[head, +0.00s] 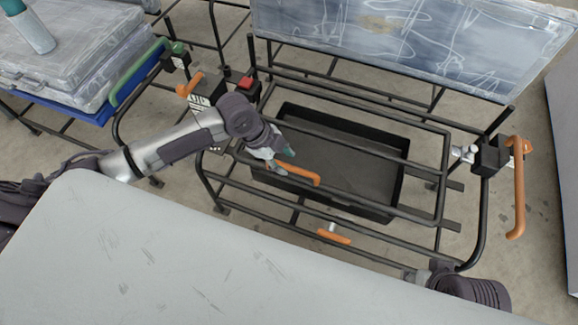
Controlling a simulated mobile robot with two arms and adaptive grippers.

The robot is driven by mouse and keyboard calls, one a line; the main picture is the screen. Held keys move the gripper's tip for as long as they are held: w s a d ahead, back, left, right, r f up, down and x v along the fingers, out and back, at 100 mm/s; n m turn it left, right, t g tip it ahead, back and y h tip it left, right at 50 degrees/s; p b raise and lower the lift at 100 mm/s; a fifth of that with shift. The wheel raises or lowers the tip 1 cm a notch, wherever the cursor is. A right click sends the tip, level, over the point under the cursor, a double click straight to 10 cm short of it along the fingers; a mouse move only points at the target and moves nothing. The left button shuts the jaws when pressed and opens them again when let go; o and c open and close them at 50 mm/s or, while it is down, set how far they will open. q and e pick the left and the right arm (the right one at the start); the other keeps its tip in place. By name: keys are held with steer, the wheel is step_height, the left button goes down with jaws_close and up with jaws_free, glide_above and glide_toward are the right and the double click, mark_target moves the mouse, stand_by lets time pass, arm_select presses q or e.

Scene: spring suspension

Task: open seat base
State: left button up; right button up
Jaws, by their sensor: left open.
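A black tubular frame (447,175) stands in the middle of the head view with a dark open bin (335,160) inside it. A pale, scratched panel (415,40) stands raised behind the frame; I cannot tell whether it is the seat base. An orange bar handle (300,174) sits along the frame's near side. My left gripper (281,161) is open at the left end of this handle; I cannot tell whether it touches it. My right arm (470,290) shows at the bottom right, with its gripper out of sight.
Another orange handle (335,236) sits lower on the near side. Orange levers stand at the frame's left (190,85) and right (518,190) corners. Stacked grey cases (75,50) lie at the upper left. A large grey surface (170,250) fills the foreground.

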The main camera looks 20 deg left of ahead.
mark_target(291, 167)
arm_select(q)
steer(key=shift+b+x, duration=0.35)
steer(key=shift+x, duration=1.4)
jaws_close()
